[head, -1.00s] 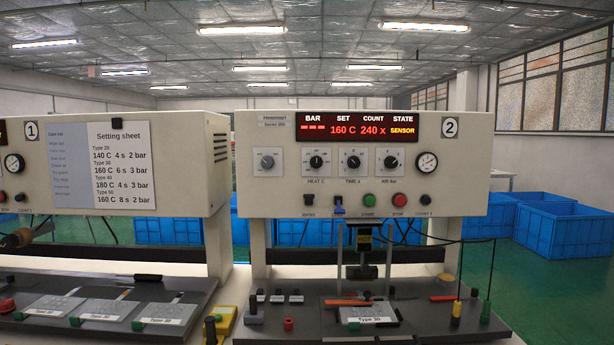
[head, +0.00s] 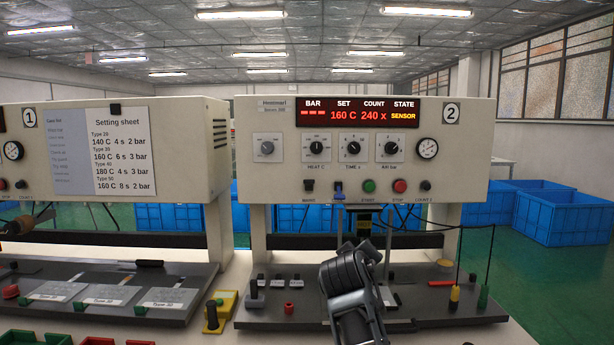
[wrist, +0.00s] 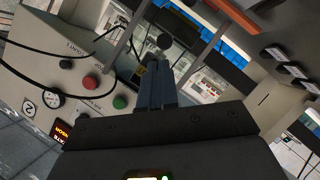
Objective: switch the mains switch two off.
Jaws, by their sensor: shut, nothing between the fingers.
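The mains switch (head: 309,187) of machine two is a small black switch with a label under it. It sits at the lower left of the cream control panel (head: 466,165) marked 2. The display (head: 358,111) above it is lit in red and yellow. My gripper (head: 358,248) is in front of the machine, below and right of the switch and apart from it. In the wrist view my fingers (wrist: 156,90) are together with nothing between them. The mains switch cannot be made out in the wrist view.
Near the switch are a blue-capped switch (head: 338,188), a green start button (head: 369,186), a red stop button (head: 399,186) and a black counter button (head: 426,186). Black cables (head: 466,224) hang at the right. Machine one (head: 178,145) stands at the left.

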